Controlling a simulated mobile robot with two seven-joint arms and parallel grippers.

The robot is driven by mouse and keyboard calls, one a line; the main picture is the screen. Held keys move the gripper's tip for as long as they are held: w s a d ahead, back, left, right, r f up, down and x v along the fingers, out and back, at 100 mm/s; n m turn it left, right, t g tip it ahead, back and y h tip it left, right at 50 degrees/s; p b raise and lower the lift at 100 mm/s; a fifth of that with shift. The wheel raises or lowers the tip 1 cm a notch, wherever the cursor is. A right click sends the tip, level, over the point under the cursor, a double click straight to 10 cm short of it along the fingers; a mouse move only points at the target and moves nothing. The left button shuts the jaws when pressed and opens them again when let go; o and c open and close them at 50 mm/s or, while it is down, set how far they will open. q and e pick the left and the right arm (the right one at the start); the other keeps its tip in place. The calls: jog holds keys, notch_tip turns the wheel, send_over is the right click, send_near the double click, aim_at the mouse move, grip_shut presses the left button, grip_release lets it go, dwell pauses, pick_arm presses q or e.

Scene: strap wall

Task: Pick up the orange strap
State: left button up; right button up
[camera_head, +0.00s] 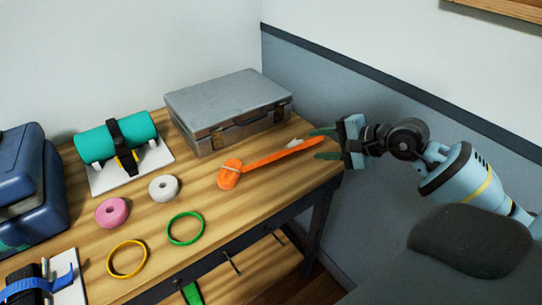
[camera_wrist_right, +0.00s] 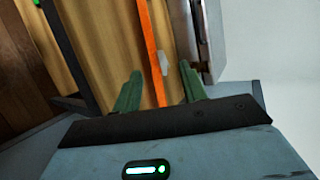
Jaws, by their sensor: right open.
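The orange strap (camera_head: 231,173) lies on the wooden table, with a bundled end at left and a long flat tail reaching right toward the table's right edge. In the right wrist view the strap (camera_wrist_right: 151,45) runs between the two green fingers (camera_wrist_right: 162,88), apart from both. Whether it is at finger depth I cannot tell. My left gripper is not in view.
A grey metal case (camera_head: 228,105) stands behind the strap, close to its tail. A white roll (camera_head: 163,188), a pink roll (camera_head: 112,212), a green ring (camera_head: 185,228) and a yellow ring (camera_head: 127,259) lie left. A teal roll (camera_head: 95,143) sits on a white stand. A wall is at right.

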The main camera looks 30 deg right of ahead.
aim_at(289, 147)
jog(key=shift+a, duration=0.15)
jog(key=shift+w+a, duration=0.1)
jog(key=shift+w, duration=0.1)
jog(key=shift+x, duration=1.1)
jog(key=shift+w+a+f+p, duration=0.2)
jog(key=shift+w+p, duration=0.05)
jog(key=shift+p, duration=0.1)
jog(key=x, duration=0.3)
jog(key=shift+w+a+f+p, duration=0.1)
jog(key=shift+w+p, duration=0.1)
jog(key=shift+p, duration=0.2)
jog(key=shift+w+a+f, duration=0.2)
jog(key=shift+w+f, duration=0.1)
grip_shut()
